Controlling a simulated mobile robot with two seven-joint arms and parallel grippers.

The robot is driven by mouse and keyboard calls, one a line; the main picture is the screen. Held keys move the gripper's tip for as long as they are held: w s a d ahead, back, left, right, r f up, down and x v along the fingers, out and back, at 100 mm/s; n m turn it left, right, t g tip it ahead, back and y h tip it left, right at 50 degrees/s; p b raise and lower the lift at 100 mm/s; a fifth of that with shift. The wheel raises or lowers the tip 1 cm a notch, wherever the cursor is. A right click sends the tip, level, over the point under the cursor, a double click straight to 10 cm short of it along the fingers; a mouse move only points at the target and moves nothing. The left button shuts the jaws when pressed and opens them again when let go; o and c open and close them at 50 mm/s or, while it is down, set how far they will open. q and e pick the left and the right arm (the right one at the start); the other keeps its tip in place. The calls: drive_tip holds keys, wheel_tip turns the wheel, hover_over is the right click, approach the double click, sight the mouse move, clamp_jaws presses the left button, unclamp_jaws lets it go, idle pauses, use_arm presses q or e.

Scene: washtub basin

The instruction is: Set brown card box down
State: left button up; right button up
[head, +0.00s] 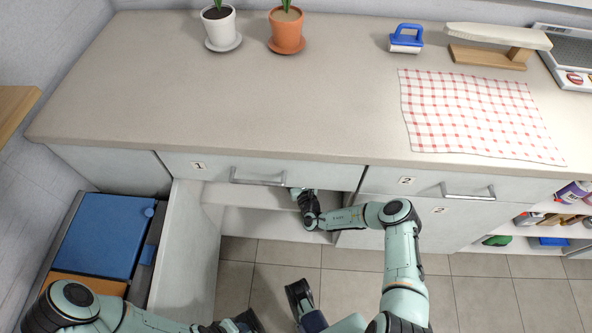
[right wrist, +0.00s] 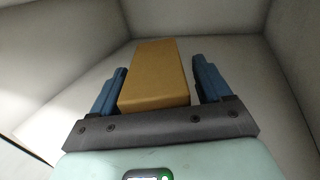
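The brown card box (right wrist: 155,75) shows in the right wrist view, inside a pale cabinet compartment. My right gripper (right wrist: 160,85) has its two blue fingers on either side of the box. The fingers stand wide, and a narrow gap shows between the box and the right-hand finger. In the head view my right arm reaches into the open cabinet (head: 265,222) under drawer 1, where the fingers and the box are hidden. My left gripper (head: 303,303) is low near the bottom edge of the head view; its finger opening is unclear.
An open cabinet door (head: 188,250) stands left of the opening. The countertop (head: 250,95) overhangs it, with potted plants, a checked cloth (head: 475,112) and an iron-board stand. A blue-lidded bin (head: 105,235) is at the left. Open shelves (head: 540,222) are at the right.

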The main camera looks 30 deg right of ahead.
drive_tip(key=shift+r, duration=0.1)
drive_tip(key=s+a+p, duration=0.2)
drive_tip(key=s, duration=1)
drive_tip(key=shift+p, duration=0.3)
drive_tip(key=shift+w+r, duration=0.1)
